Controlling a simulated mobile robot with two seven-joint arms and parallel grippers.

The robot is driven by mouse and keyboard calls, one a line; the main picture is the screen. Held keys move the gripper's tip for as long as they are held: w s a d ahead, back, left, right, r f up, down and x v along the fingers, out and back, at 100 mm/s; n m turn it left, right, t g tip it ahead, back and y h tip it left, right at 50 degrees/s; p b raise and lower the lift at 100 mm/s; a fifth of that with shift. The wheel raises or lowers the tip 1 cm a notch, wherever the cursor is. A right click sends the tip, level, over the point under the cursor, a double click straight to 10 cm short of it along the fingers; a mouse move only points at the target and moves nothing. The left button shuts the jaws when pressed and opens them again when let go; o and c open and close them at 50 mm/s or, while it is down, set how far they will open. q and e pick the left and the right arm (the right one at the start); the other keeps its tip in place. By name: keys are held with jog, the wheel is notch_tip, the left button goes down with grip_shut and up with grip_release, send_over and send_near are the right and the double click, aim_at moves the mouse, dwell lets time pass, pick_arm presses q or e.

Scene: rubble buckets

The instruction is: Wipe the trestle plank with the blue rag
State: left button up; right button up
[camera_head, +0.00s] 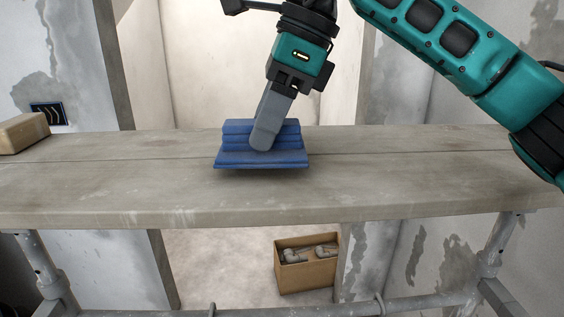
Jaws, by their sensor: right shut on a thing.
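The blue rag (235,145) is a folded, ridged piece of cloth at about the middle of the trestle plank (120,190). My right gripper (265,135) comes down from above, tilted, and is shut on the rag. A shadow lies under the rag's front edge; I cannot tell whether the rag touches the plank or is just above it. The plank is grey-brown and worn, with a long seam and some pale marks. My left gripper is not in view.
A tan block (22,133) lies at the plank's far left end. A cardboard box (307,273) with grey pieces stands on the floor below. Metal trestle legs (498,245) hold the plank.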

jog(key=shift+w, duration=0.15)
notch_tip(320, 180, up, 2)
jog(key=shift+r+p, duration=0.1)
jog(key=shift+p, duration=0.5)
jog(key=shift+r, duration=0.9)
